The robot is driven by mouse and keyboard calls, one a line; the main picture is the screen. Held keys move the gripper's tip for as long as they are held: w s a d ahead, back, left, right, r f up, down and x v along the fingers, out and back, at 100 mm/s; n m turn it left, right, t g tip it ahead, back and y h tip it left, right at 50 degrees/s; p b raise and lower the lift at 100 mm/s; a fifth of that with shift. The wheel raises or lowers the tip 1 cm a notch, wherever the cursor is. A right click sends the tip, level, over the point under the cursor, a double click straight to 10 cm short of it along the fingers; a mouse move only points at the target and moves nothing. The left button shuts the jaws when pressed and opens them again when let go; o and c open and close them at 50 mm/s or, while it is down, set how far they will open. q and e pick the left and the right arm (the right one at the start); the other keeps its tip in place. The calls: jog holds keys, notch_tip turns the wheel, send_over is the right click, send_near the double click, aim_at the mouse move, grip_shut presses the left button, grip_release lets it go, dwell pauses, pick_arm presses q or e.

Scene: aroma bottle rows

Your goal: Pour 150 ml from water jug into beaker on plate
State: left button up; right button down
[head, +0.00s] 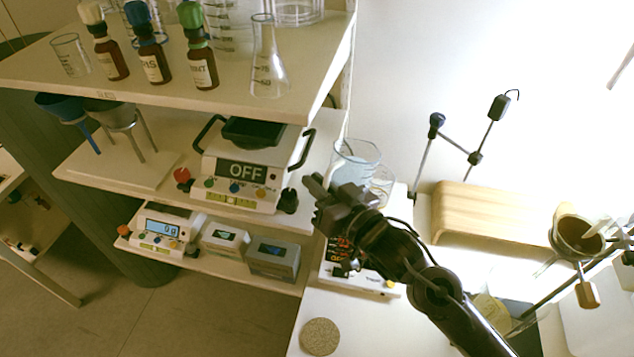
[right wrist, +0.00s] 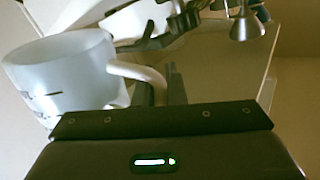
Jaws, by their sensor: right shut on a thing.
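The water jug (head: 353,152), a clear vessel with pale bluish contents, is just beyond my right gripper (head: 333,192). My right gripper is shut on the jug's handle (right wrist: 135,72). In the right wrist view the jug body (right wrist: 68,75), translucent with dark marks, is at the left and looks roughly upright. A glass vessel (head: 383,184), likely the beaker, shows partly behind the gripper and jug. The plate device (head: 334,272) with red digits stands below on the white bench, partly covered by my right arm. The water level and any pouring cannot be made out. My left gripper is not seen.
Shelves at left hold brown bottles (head: 202,68), a flask (head: 267,75), a balance reading OFF (head: 240,172) and funnels (head: 118,118). A wooden block (head: 490,225) and a metal stand are at right. A round cork mat (head: 320,337) lies on the front bench.

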aim_at(335, 180)
jog(key=shift+w+d+r+m+p, duration=0.55)
jog(key=shift+w+d+m+p, duration=0.1)
jog(key=shift+m+p, duration=0.45)
dwell(0.3)
jog(key=shift+m+g, duration=0.5)
jog(key=shift+m, duration=0.2)
jog(key=shift+w+d+f+b, duration=0.25)
jog(key=shift+f+b, duration=0.35)
jog(key=shift+f, duration=0.3)
jog(key=shift+w+d+f+b, duration=0.2)
jog(key=shift+f+b, duration=0.35)
jog(key=shift+f, duration=0.4)
jog(key=shift+w+d+f+b, duration=0.25)
jog(key=shift+f+b, duration=0.35)
jog(key=shift+f, duration=0.3)
dwell(0.5)
jog(key=shift+w+r+m, duration=0.1)
jog(key=shift+r+m, duration=0.05)
jog(key=shift+m, duration=0.15)
jog(key=shift+w+d+r+m+p, duration=0.2)
jog(key=shift+w+d+m+p, duration=0.15)
jog(key=shift+m+p, duration=0.2)
jog(key=shift+r+p, duration=0.45)
jog(key=shift+r, duration=0.05)
jog(key=shift+s+f+b, duration=0.1)
jog(key=shift+f+b, duration=0.3)
jog(key=shift+f, duration=0.2)
jog(key=shift+r, duration=0.1)
dwell(0.6)
